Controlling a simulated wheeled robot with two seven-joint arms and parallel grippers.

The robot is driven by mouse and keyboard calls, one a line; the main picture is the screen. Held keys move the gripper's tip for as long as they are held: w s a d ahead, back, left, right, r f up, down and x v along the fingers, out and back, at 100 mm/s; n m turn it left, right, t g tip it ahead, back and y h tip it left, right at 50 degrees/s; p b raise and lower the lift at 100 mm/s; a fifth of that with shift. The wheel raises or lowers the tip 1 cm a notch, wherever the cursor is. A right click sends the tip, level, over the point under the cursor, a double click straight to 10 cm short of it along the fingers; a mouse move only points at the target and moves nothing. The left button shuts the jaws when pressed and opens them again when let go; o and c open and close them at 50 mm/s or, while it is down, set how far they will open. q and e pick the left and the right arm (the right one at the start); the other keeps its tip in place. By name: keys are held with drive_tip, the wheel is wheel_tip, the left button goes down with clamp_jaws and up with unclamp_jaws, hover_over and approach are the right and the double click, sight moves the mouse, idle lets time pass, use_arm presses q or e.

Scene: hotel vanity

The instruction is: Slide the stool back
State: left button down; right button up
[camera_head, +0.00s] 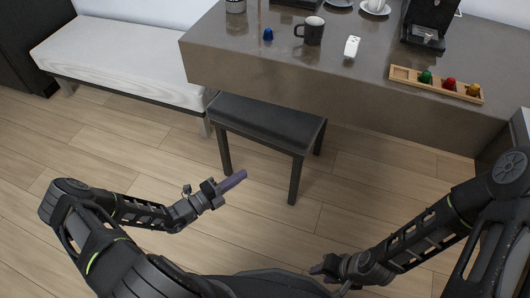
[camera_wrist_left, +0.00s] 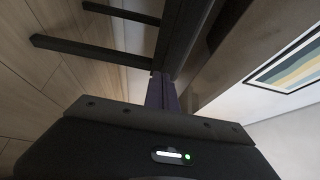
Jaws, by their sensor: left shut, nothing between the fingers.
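The stool (camera_head: 268,122) has a dark flat seat and dark legs. It stands on the wood floor in front of the vanity, with the back of its seat under the counter edge. My left gripper (camera_head: 236,179) is shut and empty, just in front of the stool near its front left leg. In the left wrist view the shut fingers (camera_wrist_left: 161,92) appear close to the dark stool frame (camera_wrist_left: 176,45); I cannot tell whether they touch it. My right gripper (camera_head: 322,270) is low at the bottom of the head view, away from the stool; its fingers are not clear.
The vanity counter (camera_head: 215,52) holds a dark mug (camera_head: 310,31), a wooden tray (camera_head: 400,73) with colored capsules, and a coffee machine (camera_head: 428,22). A white cushioned bench (camera_head: 120,60) stands left of the stool. The floor (camera_head: 340,200) right of the stool is clear.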

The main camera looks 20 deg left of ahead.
use_arm(q)
drive_tip(key=b+x, duration=0.1)
drive_tip(key=x, duration=0.3)
drive_tip(key=a+b+x, duration=0.1)
drive_tip(key=x, duration=0.3)
drive_tip(key=w+b+x, duration=0.1)
drive_tip(key=x, duration=0.3)
drive_tip(key=shift+a+f, duration=0.2)
drive_tip(key=shift+a, duration=0.05)
drive_tip(key=shift+w+a+r, duration=0.1)
drive_tip(key=shift+w+r, duration=0.05)
drive_tip(key=shift+w, duration=0.5)
